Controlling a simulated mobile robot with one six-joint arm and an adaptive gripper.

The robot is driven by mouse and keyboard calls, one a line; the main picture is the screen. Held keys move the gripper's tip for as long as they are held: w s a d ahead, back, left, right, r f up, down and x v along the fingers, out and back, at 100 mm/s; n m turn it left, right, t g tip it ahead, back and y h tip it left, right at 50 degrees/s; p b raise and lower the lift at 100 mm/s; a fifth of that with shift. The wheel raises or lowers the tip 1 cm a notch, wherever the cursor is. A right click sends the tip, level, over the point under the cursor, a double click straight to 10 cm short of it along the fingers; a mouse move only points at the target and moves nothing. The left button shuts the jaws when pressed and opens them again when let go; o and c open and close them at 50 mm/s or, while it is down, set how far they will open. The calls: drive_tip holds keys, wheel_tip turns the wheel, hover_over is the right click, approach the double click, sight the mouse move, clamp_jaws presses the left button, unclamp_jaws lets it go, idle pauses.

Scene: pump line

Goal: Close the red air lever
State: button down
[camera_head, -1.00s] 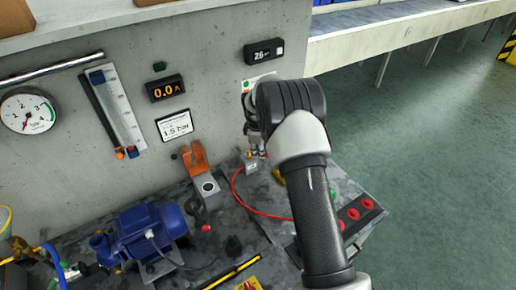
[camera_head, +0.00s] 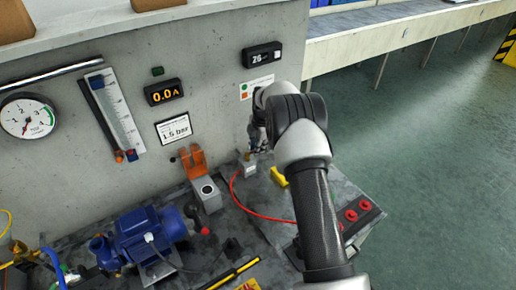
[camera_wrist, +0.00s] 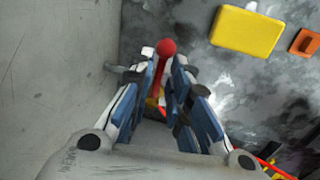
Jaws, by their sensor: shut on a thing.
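The red air lever (camera_wrist: 160,80) shows in the wrist view as a red stem with a round red ball at its end. My gripper (camera_wrist: 165,68) is shut on it, with a blue-and-black finger on each side of the stem and the ball standing out beyond the tips. Yellow and brass-coloured parts show partly at its lower end, between the fingers. In the head view my gripper (camera_head: 256,133) is close to the wall above the back of the bench. The lever is hidden there by my gripper and wrist, so its angle is hard to judge.
A red hose (camera_head: 240,200) curves over the bench from below my gripper. A yellow block (camera_head: 279,177) and a panel with red buttons (camera_head: 351,215) lie to the right. The concrete wall (camera_head: 215,105) is close behind.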

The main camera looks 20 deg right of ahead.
drive_tip(key=shift+w+n, duration=0.15)
drive_tip(key=shift+n, duration=0.15)
drive_tip(key=c, duration=1.7)
unclamp_jaws()
drive_tip(key=r, duration=0.4)
drive_tip(key=s+r, duration=0.1)
drive_tip(key=r, duration=0.3)
drive_tip(key=s+r, duration=0.1)
drive_tip(key=r, duration=0.2)
drive_tip(key=shift+s+d+r, duration=0.2)
drive_tip(key=shift+d+r, duration=0.05)
drive_tip(key=shift+r, duration=0.15)
